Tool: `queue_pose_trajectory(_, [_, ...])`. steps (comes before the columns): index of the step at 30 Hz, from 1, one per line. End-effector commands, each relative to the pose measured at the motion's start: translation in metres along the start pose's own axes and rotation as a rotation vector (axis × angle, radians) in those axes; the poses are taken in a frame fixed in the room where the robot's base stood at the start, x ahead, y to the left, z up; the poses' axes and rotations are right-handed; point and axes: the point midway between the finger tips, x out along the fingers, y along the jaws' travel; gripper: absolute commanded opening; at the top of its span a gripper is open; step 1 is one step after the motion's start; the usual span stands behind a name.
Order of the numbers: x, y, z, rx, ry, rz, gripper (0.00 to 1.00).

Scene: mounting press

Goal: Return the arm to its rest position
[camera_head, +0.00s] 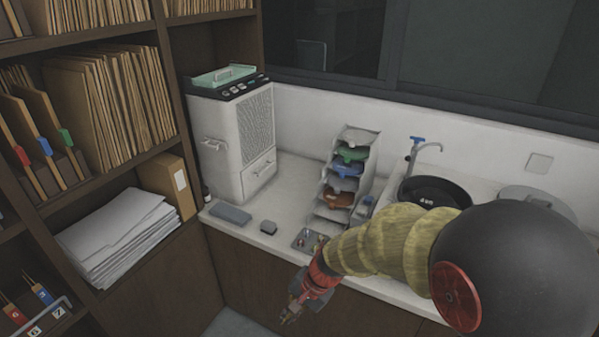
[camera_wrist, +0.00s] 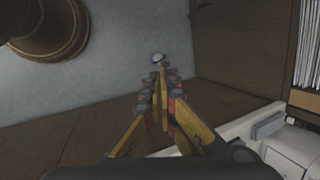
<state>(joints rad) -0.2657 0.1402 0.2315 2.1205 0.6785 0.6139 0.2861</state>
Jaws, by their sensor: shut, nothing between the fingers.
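My gripper (camera_head: 292,312) shows in the head view at the lower middle, past the counter's front edge and in front of the dark cabinet front. It points downward at the end of my yellow-sleeved arm. In the wrist view my gripper (camera_wrist: 160,68) has its yellow fingers drawn together at the tips, with nothing between them. No object is in contact with the fingers.
A shelf with papers (camera_head: 118,235) stands at left. Floor (camera_wrist: 105,75) lies below the gripper.

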Motion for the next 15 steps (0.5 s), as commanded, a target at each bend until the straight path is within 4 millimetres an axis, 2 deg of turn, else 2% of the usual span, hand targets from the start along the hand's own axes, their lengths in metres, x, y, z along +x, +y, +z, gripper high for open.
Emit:
queue_pose_trajectory(1, [-0.021,0.013,0.008,-0.1,0.008,0.016,0.0])
queue_pose_trajectory(6, [-0.081,0.065,0.028,-0.397,0.039,0.107,0.0])
queue_pose_trajectory(12, [-0.14,0.127,0.043,-0.619,0.12,0.219,0.0])
queue_pose_trajectory(15, [-0.166,0.153,0.047,-0.672,0.185,0.266,0.0])
